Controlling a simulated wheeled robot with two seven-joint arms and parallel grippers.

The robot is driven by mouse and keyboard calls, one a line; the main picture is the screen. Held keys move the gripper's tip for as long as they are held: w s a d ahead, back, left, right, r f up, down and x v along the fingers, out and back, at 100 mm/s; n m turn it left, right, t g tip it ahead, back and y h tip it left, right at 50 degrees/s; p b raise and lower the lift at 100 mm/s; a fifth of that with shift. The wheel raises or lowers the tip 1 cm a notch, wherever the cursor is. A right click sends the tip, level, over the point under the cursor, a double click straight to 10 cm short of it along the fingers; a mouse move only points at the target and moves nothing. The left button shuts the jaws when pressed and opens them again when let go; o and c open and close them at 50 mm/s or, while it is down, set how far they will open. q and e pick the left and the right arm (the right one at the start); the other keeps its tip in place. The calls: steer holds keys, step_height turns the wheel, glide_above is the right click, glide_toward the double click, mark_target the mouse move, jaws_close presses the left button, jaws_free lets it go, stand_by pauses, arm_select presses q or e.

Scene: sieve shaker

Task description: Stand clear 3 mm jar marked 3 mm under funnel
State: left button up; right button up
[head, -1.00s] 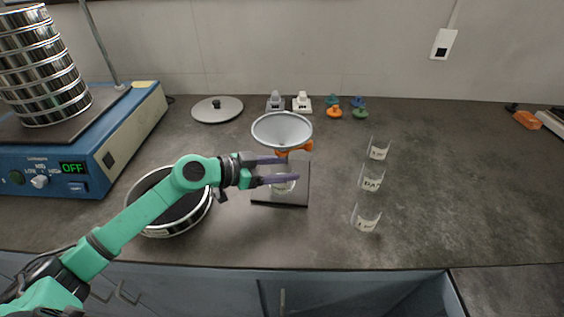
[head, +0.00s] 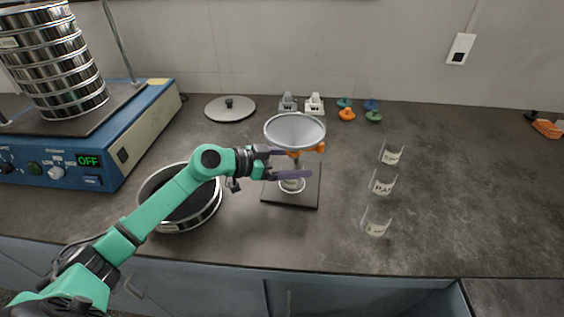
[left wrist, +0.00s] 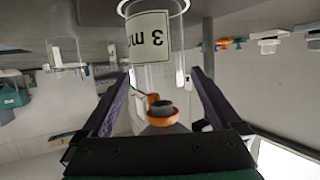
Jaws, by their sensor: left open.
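The clear jar marked 3 mm (head: 291,186) stands on the dark base plate (head: 307,200) of the funnel stand, below the grey funnel (head: 295,129). My left gripper (head: 311,164) is level with the jar, its purple fingers open and reaching on both sides of it. In the left wrist view the picture is upside down; the label reading "3 m" on the jar (left wrist: 148,38) shows between the fingers, with a gap on each side. The orange funnel holder (left wrist: 163,117) shows there too. My right gripper is out of view.
Several other clear jars stand in a row to the right, the middle one marked PAN (head: 382,184). A round sieve pan (head: 205,215) lies left, under my left arm. The blue shaker (head: 100,165) carries a sieve stack (head: 62,70). A lid (head: 230,108) lies behind.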

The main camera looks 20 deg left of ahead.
arm_select(q)
steer(key=v, duration=1.2)
steer(key=shift+b, duration=0.45)
